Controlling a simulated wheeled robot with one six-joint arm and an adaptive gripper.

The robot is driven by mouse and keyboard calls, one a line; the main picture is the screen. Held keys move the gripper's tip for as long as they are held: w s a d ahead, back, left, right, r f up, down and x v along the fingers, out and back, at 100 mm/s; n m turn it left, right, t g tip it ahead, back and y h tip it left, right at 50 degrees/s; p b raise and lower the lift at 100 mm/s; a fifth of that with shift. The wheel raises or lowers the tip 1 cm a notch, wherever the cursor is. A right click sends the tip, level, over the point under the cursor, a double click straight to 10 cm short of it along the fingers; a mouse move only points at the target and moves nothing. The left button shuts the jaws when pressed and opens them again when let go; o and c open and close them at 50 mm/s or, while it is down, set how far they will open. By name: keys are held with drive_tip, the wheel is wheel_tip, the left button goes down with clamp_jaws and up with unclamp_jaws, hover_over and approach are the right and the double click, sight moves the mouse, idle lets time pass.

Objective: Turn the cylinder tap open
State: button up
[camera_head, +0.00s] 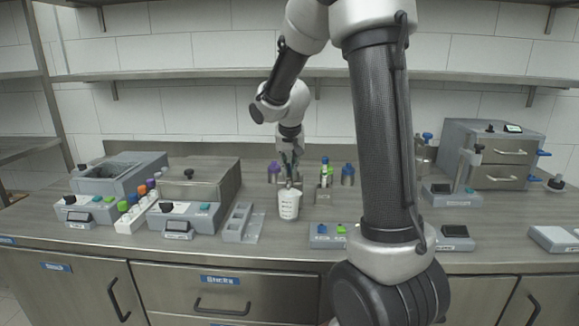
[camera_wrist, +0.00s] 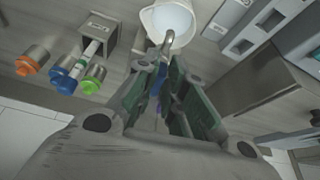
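A small blue part (camera_wrist: 157,82), which looks like the tap handle, shows between my fingers in the wrist view. A curved metal spout (camera_wrist: 168,42) sits just beyond the fingertips and reaches over the white cup (camera_wrist: 172,22). In the head view the cup (camera_head: 289,204) stands upright on the counter, below my gripper (camera_head: 289,162). In the wrist view my gripper (camera_wrist: 164,72) is open, with its green-padded fingers on either side of the blue part. Contact cannot be made out. The fingers hide much of the tap, and its turned position is unclear.
A shelf (camera_head: 200,74) runs along the wall.

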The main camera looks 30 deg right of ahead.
drive_tip(key=o, duration=0.3)
drive_tip(key=shift+r, duration=0.1)
drive_tip(key=v, duration=1.1)
drive_tip(key=shift+s+r, duration=0.25)
drive_tip(key=shift+r, duration=0.1)
drive_tip(key=s+a+f+n, duration=0.1)
drive_tip(key=s+n, duration=0.1)
drive_tip(key=s, duration=0.6)
drive_tip(key=s+a+n+y, duration=0.1)
drive_tip(key=s+a+n, duration=0.1)
drive_tip(key=s, duration=0.7)
drive_tip(key=s+a+f+n+y, duration=0.1)
drive_tip(key=s, duration=0.8)
drive_tip(key=shift+a+f+n+t, duration=0.3)
drive_tip(key=shift+n, duration=0.1)
